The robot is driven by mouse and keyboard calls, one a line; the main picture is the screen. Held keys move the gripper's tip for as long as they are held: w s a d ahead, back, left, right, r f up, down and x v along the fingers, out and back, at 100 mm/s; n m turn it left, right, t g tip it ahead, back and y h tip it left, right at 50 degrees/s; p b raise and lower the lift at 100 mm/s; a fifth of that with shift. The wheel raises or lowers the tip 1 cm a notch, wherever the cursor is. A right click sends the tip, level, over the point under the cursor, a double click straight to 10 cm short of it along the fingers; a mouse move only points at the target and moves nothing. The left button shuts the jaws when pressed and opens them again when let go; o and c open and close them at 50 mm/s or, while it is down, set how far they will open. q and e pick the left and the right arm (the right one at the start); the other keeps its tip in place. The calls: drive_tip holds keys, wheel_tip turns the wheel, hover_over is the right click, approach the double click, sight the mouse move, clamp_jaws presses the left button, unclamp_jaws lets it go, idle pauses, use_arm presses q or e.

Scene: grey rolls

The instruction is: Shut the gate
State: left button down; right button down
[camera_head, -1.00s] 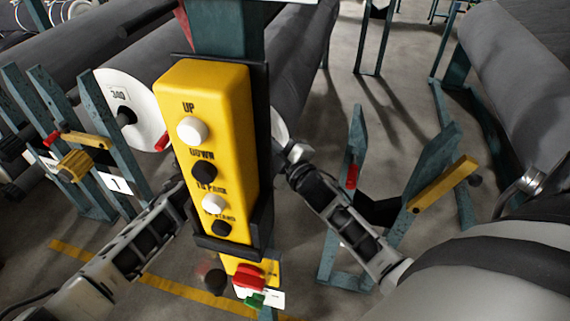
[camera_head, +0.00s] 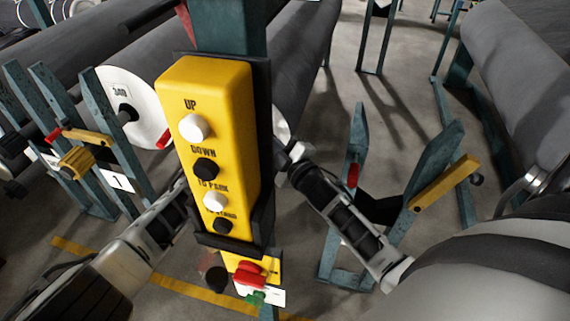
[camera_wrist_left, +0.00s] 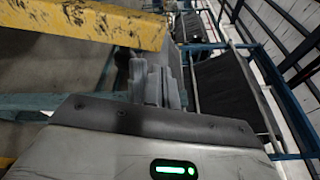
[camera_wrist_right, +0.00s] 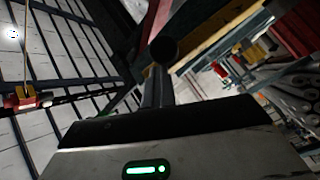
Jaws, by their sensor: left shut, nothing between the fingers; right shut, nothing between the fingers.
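I cannot tell for sure which part is the gate. A yellow bar (camera_head: 443,183) sits on the teal uprights at right, and another yellow bar (camera_head: 86,138) sits on the stand at left. In the left wrist view, a worn yellow bar (camera_wrist_left: 85,22) crosses the top left, close to the tips of my left gripper (camera_wrist_left: 156,80), which is shut and empty. My right gripper (camera_wrist_right: 157,85) is shut and empty, with a dark round knob (camera_wrist_right: 164,50) at its tips; contact is unclear.
The button box hangs on a teal post (camera_head: 230,38) between my arms. Below it are a red button (camera_head: 249,272) and a green one. Grey rolls (camera_head: 300,75) lie behind, and another roll (camera_head: 520,80) is at right. Bare floor (camera_head: 385,110) shows between them.

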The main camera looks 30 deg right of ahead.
use_arm(q)
drive_tip(key=shift+w+a+r, duration=0.5)
drive_tip(key=shift+w+a, duration=0.1)
drive_tip(key=shift+w, duration=0.05)
use_arm(e)
drive_tip(key=shift+s+d+f, duration=0.15)
drive_tip(key=shift+d+f, duration=0.1)
drive_tip(key=shift+d, duration=0.2)
drive_tip(key=c, duration=1.2)
unclamp_jaws()
drive_tip(key=shift+o, duration=0.4)
drive_tip(key=shift+a, duration=0.1)
drive_tip(key=shift+r, duration=0.1)
drive_tip(key=shift+a, duration=0.1)
